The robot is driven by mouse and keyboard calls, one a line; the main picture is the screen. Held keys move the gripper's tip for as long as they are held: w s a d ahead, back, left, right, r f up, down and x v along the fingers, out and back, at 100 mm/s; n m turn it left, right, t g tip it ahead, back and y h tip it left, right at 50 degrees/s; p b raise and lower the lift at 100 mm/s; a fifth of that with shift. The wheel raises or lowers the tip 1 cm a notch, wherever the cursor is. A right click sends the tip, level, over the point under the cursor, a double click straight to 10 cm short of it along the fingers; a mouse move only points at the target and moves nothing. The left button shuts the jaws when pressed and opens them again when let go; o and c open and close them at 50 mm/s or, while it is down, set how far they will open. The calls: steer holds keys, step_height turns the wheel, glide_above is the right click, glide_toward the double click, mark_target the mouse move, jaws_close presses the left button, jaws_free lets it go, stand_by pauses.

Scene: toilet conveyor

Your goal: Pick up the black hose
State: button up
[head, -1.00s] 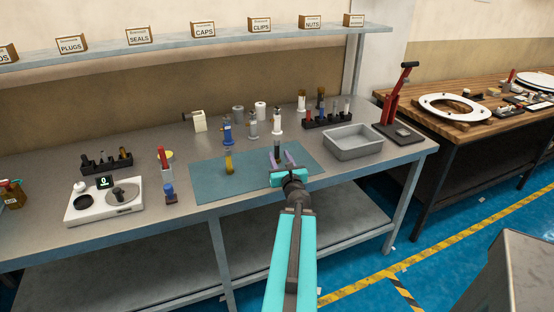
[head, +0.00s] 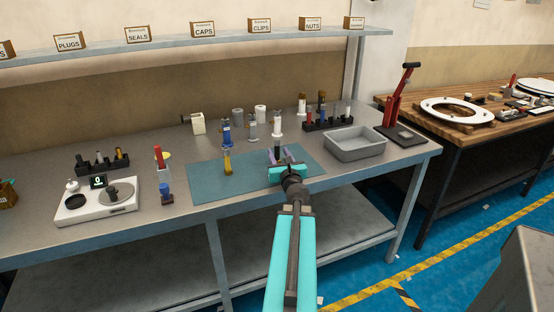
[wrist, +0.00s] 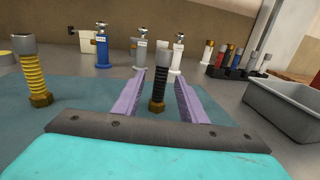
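The black hose (head: 277,152) stands upright on the blue-green mat (head: 212,186) toward its right side. In the wrist view the black hose (wrist: 157,92) shows between the two purple fingers of my gripper (wrist: 159,78), with gaps on both sides. My gripper (head: 283,157) is open and low over the mat; its fingers do not grip the hose. I cannot tell exactly how far between the fingers the hose is. A yellow hose (head: 227,160) with a brass base stands to the left on the mat; it also shows in the wrist view (wrist: 33,75).
Blue (head: 226,133) and grey (head: 252,127) valves stand behind the mat. A grey bin (head: 355,145), a black rack (head: 328,122) and a red press (head: 394,105) are to the right. A white scale (head: 95,203) and a red-handled tool (head: 158,158) are left.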

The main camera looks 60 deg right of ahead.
mark_target(275, 145)
steer(key=shift+x, duration=1.1)
steer(key=shift+p+x, duration=0.6)
steer(key=shift+x, duration=1.95)
steer(key=shift+s, duration=0.1)
jaws_close()
